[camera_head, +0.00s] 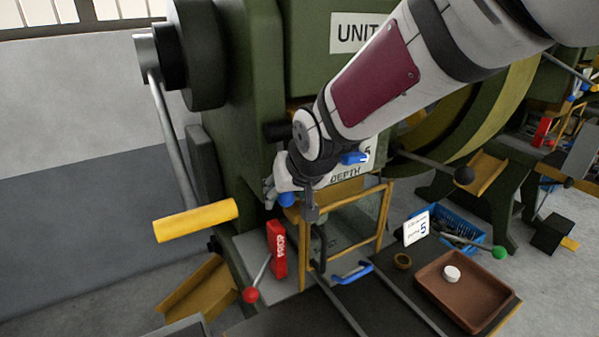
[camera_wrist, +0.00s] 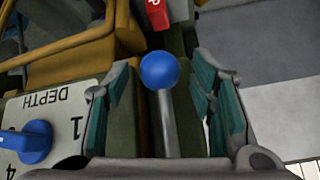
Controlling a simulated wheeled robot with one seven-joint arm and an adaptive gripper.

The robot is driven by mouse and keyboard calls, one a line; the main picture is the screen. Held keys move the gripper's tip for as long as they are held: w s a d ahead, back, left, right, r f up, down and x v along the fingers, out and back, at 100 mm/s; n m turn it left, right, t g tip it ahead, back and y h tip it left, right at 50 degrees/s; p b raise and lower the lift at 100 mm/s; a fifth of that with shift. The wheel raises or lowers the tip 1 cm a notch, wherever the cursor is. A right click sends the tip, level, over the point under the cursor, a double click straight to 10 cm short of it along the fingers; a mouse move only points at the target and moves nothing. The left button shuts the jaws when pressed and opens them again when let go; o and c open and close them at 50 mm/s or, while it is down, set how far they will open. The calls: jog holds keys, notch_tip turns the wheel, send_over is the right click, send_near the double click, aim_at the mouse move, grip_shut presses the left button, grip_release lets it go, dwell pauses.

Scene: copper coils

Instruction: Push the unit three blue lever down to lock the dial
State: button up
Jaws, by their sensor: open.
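The blue lever shows in the wrist view as a blue ball (camera_wrist: 160,70) on a grey rod, between the two open fingers of my gripper (camera_wrist: 162,100). No contact with either finger is visible there. In the head view the blue ball (camera_head: 287,199) shows just below my gripper (camera_head: 300,190), at the front of the green machine (camera_head: 240,120). The dial plate marked DEPTH (camera_head: 345,172) is partly hidden by my arm, with its blue pointer knob (camera_head: 354,158) showing. The knob (camera_wrist: 28,142) also shows at the left in the wrist view. The unit number is hidden by my arm.
A yellow-handled lever (camera_head: 195,221) stands left. A red block (camera_head: 277,248) and red-knobbed lever (camera_head: 250,295) are below. A brown tray (camera_head: 463,290) holds a white disc at lower right.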

jog(key=v, duration=1.1)
jog(key=shift+d, duration=0.15)
jog(key=s+d+r+m+g+h+p, duration=0.1)
jog(key=s+d+m+g+h+p, duration=0.1)
jog(key=s+d, duration=2)
jog(key=s+m+h+p, duration=0.1)
jog(key=p, duration=0.1)
jog(key=shift+s+m+p, duration=0.3)
jog(key=shift+s, duration=0.05)
jog(key=shift+r, duration=0.1)
